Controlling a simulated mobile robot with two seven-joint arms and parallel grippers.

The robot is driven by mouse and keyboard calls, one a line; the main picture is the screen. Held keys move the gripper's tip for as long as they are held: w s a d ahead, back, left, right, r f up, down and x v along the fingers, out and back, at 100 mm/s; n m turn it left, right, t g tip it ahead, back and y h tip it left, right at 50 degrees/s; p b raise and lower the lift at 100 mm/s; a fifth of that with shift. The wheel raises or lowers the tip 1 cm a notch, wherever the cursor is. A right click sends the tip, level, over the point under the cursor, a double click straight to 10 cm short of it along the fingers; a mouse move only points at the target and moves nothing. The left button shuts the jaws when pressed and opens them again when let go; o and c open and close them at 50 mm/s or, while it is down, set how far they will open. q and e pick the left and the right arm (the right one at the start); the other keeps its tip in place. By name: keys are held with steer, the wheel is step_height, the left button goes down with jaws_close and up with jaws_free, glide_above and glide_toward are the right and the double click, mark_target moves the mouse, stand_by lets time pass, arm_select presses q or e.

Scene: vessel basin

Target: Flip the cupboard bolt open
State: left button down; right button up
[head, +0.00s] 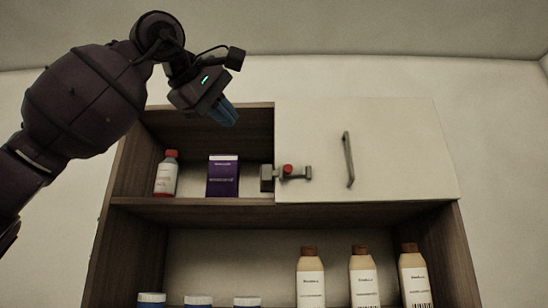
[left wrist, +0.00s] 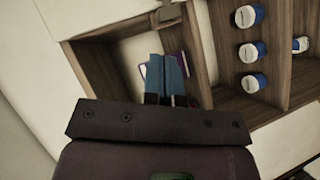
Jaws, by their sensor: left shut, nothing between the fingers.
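The cupboard bolt (head: 289,171) is a grey metal latch with a red knob, at the lower left edge of the white door. Its left end meets a grey block (head: 267,178) at the door's edge. The white cupboard door (head: 400,150) has a vertical grey handle (head: 348,160). My left gripper (head: 231,121) is up and left of the bolt, in front of the open left compartment's top edge, apart from the bolt. Its blue fingers are shut and empty; they also show in the left wrist view (left wrist: 166,75). My right gripper is not in view.
A white bottle with red cap (head: 167,174) and a purple box (head: 223,176) stand in the open left compartment. The lower shelf holds several tan-topped bottles (head: 310,280) and blue-and-white lidded containers (head: 198,300). The wall area right of the cupboard is clear.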

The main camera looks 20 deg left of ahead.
mark_target(302, 173)
arm_select(q)
steer(key=shift+w, duration=0.15)
steer(key=x, duration=0.9)
steer(key=shift+f+p, duration=0.1)
steer(key=shift+p, duration=0.2)
steer(key=w+d, duration=0.1)
steer(key=d+f, duration=0.1)
steer(key=shift+w+d+f, duration=0.25)
steer(key=shift+w, duration=0.15)
steer(key=shift+w+d+f, duration=0.25)
steer(key=shift+d+f, duration=0.05)
steer(key=shift+d, duration=0.15)
steer(key=shift+w+d+r+p, duration=0.15)
steer(key=shift+d+p, duration=0.35)
steer(key=shift+d, duration=0.25)
steer(key=shift+w+d+p, duration=0.2)
steer(key=shift+d+p, duration=0.25)
steer(key=shift+d, duration=0.45)
